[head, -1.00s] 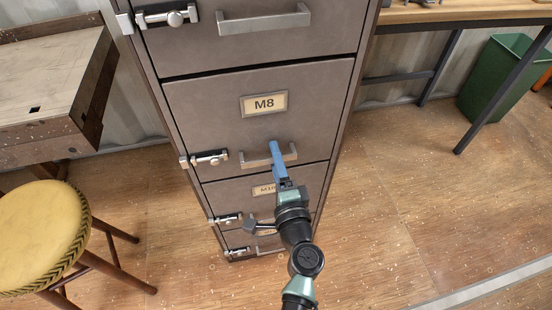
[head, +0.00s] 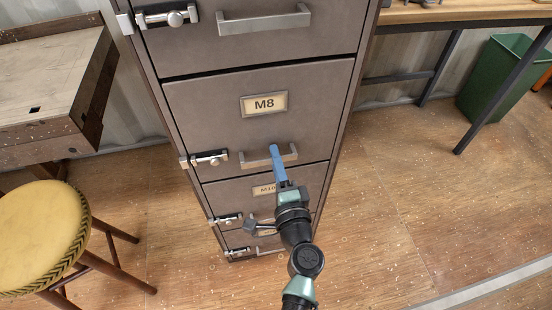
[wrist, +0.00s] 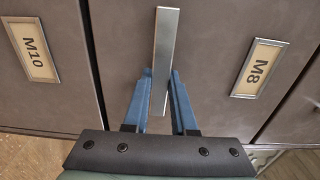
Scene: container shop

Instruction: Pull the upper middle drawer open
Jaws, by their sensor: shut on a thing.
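The grey metal cabinet has a drawer labelled M8 (head: 215,110), second from the top of those in view. Its face looks flush with the cabinet front. Its bar handle (head: 248,161) is near the drawer's lower edge. My gripper (head: 275,150) has its blue fingers at this handle in the head view. In the wrist view, my gripper (wrist: 160,75) has one finger on each side of the handle (wrist: 164,45), shut on it. The M8 label (wrist: 257,68) shows to the right there. The fingertips' contact is partly hidden in the head view.
Below is a drawer labelled M10 (head: 220,190), partly hidden by my arm. Bolt latches (head: 205,159) sit along the cabinet's left side. A yellow stool (head: 40,235) and wooden bench (head: 50,85) stand left. A green bin (head: 490,80) stands right.

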